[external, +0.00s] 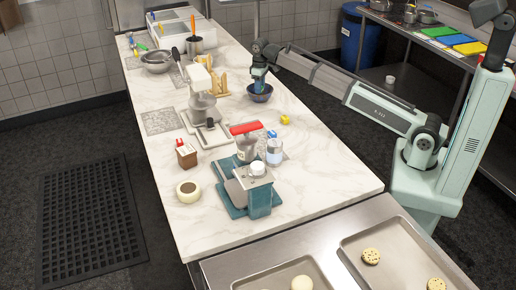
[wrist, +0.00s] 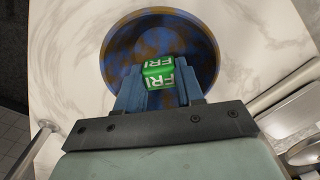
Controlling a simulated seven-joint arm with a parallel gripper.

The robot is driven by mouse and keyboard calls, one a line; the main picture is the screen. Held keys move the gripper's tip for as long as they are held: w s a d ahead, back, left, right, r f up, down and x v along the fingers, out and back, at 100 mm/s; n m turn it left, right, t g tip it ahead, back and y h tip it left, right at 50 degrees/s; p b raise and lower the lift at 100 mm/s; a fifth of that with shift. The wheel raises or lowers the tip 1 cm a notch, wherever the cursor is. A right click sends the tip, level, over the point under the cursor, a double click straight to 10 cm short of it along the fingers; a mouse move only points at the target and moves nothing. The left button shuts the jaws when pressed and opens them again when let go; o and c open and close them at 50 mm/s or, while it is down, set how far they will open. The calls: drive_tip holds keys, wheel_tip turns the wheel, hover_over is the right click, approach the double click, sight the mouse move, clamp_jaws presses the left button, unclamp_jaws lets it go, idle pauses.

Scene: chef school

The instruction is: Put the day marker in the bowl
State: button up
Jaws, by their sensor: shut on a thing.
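The day marker, a small green block with white "FRI" lettering (wrist: 158,74), is between the blue fingers of my gripper (wrist: 158,88) in the wrist view. My gripper is shut on it. Behind the marker in that view is the round bowl (wrist: 122,45), dark blue with brown patches inside. In the external view my gripper (external: 259,78) points down just over the dark blue bowl (external: 261,95). The marker cannot be made out there. How high the marker is above the bowl's bottom is hard to tell.
The bowl stands on a long white marble counter (external: 335,180), near its right edge. A small yellow block (external: 284,119) lies nearby. Left of the bowl are a white mixer (external: 202,95) and wooden pieces (external: 220,84).

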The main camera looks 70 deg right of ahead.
drive_tip(key=o, duration=1.1)
drive_tip(key=shift+r, duration=3.55)
drive_tip(key=shift+d, duration=0.1)
